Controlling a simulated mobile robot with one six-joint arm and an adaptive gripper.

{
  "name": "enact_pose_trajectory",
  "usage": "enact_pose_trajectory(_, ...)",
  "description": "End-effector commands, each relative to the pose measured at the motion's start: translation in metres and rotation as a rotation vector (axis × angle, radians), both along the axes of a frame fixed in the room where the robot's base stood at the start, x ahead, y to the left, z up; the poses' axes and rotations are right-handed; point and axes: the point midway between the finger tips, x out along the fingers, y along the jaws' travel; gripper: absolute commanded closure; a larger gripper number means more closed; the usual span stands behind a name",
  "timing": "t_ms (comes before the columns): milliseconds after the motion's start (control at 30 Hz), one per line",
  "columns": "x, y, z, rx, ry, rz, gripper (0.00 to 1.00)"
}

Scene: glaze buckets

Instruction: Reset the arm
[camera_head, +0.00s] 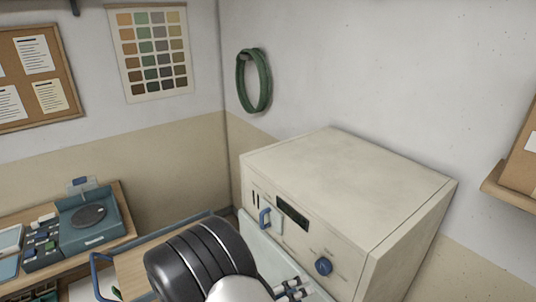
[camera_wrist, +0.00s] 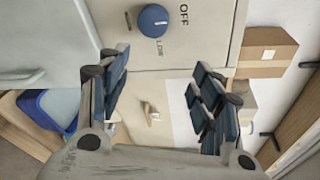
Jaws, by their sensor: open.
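My gripper (camera_wrist: 160,88) is open in the wrist view, with its two blue-padded fingers spread apart and nothing between them. In the head view my gripper (camera_head: 291,290) shows only partly at the bottom edge, in front of a cream cabinet-like appliance (camera_head: 345,185). My dark arm covers part of the scene at the bottom.
A bench at the left holds a teal device with a round dark plate (camera_head: 88,216). A blue-railed cart (camera_head: 140,265) stands behind my arm. A cardboard box (camera_wrist: 267,50) is at the right in the wrist view. A wall shelf (camera_head: 508,188) juts out at right.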

Motion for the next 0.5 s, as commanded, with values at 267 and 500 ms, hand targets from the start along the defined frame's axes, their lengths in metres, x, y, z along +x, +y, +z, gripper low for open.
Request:
enact_pose_trajectory(267,-0.054,-0.075,0.005,0.482,-0.461,-0.54,0.41)
enact_pose_trajectory(500,-0.115,-0.103,-0.009,0.832,-0.919,-1.036,0.41)
